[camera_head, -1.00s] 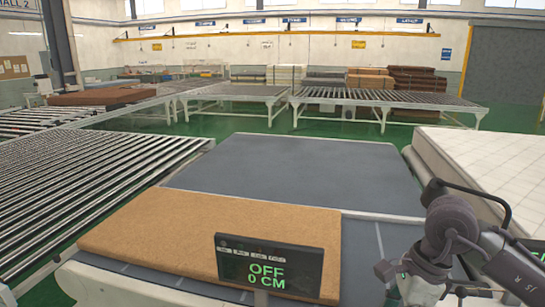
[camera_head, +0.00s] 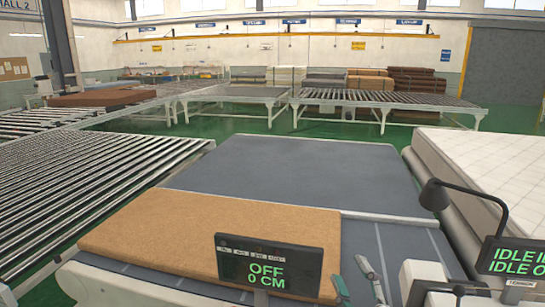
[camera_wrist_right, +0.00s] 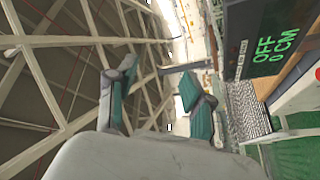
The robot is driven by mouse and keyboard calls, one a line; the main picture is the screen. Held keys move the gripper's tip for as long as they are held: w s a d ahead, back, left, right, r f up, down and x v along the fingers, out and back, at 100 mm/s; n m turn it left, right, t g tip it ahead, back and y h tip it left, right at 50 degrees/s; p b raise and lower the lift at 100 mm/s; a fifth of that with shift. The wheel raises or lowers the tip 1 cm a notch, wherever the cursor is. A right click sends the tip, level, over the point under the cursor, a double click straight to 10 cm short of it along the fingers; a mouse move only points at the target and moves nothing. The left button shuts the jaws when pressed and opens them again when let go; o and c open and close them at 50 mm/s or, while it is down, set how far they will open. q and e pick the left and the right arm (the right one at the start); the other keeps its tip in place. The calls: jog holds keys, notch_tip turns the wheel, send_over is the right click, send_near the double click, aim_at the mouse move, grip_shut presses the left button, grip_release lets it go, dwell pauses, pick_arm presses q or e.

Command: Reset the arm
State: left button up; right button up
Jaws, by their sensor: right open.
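My right gripper (camera_head: 349,268) shows at the bottom of the head view, just right of the black display. Its two green-tipped fingers are apart with nothing between them. The right wrist view shows the same open fingers (camera_wrist_right: 158,74), pointing up towards the roof beams, with the display (camera_wrist_right: 265,45) at the right. My left gripper is in neither view. A tan mattress slab (camera_head: 190,238) lies flat on the near left of the grey-topped table (camera_head: 290,165). My right gripper is apart from the slab.
The display (camera_head: 268,268) reads OFF and 0 CM at the table's near edge. A second screen (camera_head: 515,258) and a black lamp (camera_head: 435,194) stand at the right. A white mattress (camera_head: 490,165) lies beyond them. Roller conveyors (camera_head: 80,190) fill the left. The table's far part is bare.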

jog(key=s+d+f+m+g+h, duration=0.3)
jog(key=s+f+m+g, duration=0.1)
jog(key=f, duration=0.5)
jog(key=s+d+f+m+g+h, duration=0.2)
jog(key=s+d+f+m+g, duration=0.15)
jog(key=f, duration=0.55)
jog(key=s+f+m+g, duration=0.2)
jog(key=s+f+g, duration=0.3)
jog(key=s, duration=0.3)
jog(key=s+f+m+g, duration=0.2)
jog(key=s+f+g, duration=0.3)
jog(key=s, duration=0.4)
notch_tip(320, 180, down, 34)
jog(key=s+b, duration=0.1)
jog(key=b, duration=0.5)
jog(key=s+d+f+g+b, duration=0.1)
jog(key=s+f+b, duration=0.3)
jog(key=s+f, duration=1.2)
notch_tip(320, 180, down, 4)
jog(key=shift+s+d+r+n+g+b, duration=0.25)
jog(key=shift+d+n+g+b, duration=0.1)
jog(key=shift+d, duration=0.4)
